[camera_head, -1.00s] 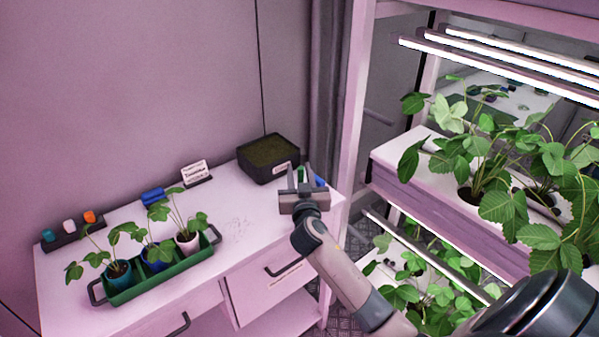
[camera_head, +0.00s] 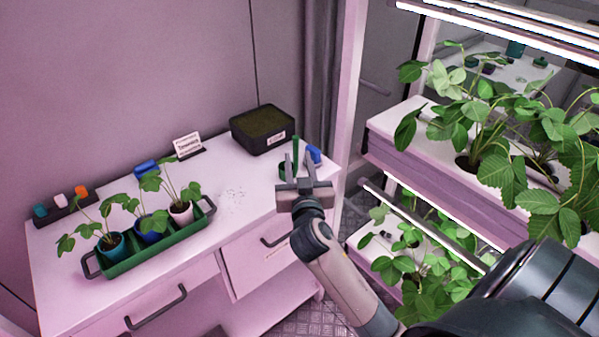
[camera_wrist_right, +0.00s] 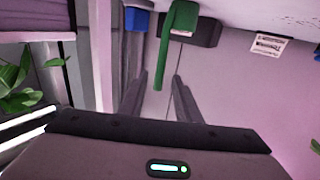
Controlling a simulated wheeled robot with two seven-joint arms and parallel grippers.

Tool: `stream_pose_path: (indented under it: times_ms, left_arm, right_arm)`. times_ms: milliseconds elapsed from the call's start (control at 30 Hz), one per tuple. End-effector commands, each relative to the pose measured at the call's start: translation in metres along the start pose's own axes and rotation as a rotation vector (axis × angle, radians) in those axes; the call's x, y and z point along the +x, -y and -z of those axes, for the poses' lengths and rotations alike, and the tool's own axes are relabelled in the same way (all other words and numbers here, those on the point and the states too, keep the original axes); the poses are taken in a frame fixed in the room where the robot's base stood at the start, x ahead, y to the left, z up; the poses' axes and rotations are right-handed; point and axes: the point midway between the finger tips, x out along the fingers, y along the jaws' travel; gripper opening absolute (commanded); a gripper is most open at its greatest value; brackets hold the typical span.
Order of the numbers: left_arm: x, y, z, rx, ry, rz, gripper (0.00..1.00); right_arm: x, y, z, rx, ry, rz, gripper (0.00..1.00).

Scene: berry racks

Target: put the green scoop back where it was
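The green scoop (camera_head: 295,151) stands at the right end of the white table, its thin handle upright. Its lower part is partly hidden by my right gripper (camera_head: 302,165). In the right wrist view the green scoop (camera_wrist_right: 182,22) hangs in from the top, and its handle end lies between the two spread fingers (camera_wrist_right: 160,80). A gap shows on both sides of the handle, so the fingers do not appear to press on it. A blue object (camera_head: 313,154) stands close beside the scoop on the right. My left gripper is not in view.
A dark soil-filled bin (camera_head: 280,140) stands behind the scoop. A small sign (camera_head: 187,145) is left of it. A green tray (camera_head: 160,246) holds potted plants on the table's left. A plant rack (camera_head: 400,150) rises close at right. The table middle is mostly clear.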

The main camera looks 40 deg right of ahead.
Motion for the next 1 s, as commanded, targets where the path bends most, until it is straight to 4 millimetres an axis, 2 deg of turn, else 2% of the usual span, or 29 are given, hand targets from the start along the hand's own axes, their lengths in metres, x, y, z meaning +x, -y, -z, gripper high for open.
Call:
stream_pose_path:
  times_ms: [100,300,1000]
  left_arm:
    - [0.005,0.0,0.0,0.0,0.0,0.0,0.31]
    - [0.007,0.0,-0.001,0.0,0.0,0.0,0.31]
    - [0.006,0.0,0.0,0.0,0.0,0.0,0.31]
  right_arm:
    - [-0.015,0.0,-0.002,0.001,0.001,0.0,0.3]
    - [-0.025,0.0,0.0,0.0,0.0,-0.001,0.3]
    - [-0.025,0.0,0.0,-0.001,0.0,0.0,0.3]
